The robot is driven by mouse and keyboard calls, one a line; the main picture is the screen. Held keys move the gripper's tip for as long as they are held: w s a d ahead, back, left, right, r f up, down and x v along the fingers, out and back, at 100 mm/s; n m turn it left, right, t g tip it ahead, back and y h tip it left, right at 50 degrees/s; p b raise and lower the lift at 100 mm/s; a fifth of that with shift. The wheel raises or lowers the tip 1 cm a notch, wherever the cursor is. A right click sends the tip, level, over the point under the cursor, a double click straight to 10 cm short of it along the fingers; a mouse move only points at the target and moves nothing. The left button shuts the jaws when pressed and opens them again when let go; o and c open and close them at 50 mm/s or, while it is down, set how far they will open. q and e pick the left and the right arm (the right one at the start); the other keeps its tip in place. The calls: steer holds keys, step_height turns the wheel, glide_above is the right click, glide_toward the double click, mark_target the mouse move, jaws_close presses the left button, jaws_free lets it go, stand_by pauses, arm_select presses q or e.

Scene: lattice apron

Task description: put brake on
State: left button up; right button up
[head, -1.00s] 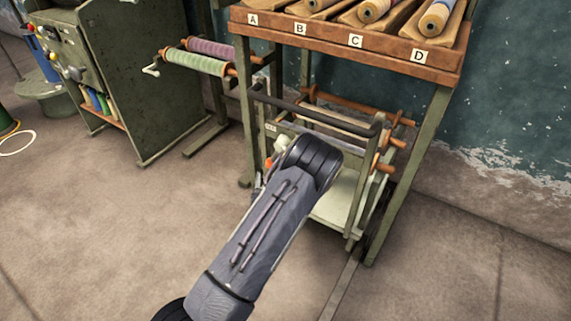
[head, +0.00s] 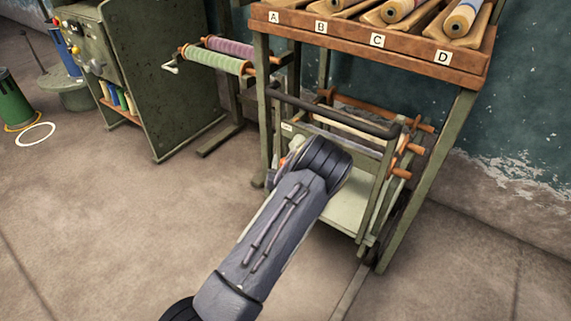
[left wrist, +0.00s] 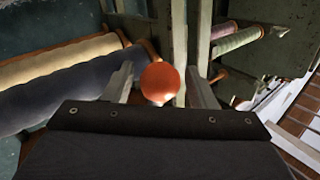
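A round orange knob (left wrist: 160,82) stands between the two fingers of my left gripper (left wrist: 158,70) in the left wrist view. The fingers are apart, one on each side, with a gap showing between each and the knob. In the head view my left arm covers the gripper. A small orange-red patch (head: 284,161) shows just left of my arm, at the green cart (head: 346,214) under the rack. The cart has a dark push bar (head: 335,116) and a dark wheel at its right. My right gripper is in neither view.
A wooden rack (head: 360,43) labelled A to D, holding rolls, stands over the cart on green legs. Rolls on a side frame (head: 215,63) and a green machine cabinet (head: 150,80) stand to the left. The floor (head: 110,220) in front is clear.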

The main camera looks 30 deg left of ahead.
arm_select(q)
jaws_close()
steer(key=shift+d, duration=0.1)
steer(key=d+n+g+h, duration=0.3)
steer(key=d+n+h, duration=0.1)
steer(key=d+n, duration=0.2)
steer(key=shift+s+d, duration=0.3)
steer(key=shift+d, duration=0.4)
stand_by(0.5)
steer(key=shift+o, duration=0.9)
jaws_free()
steer(key=shift+r, duration=0.1)
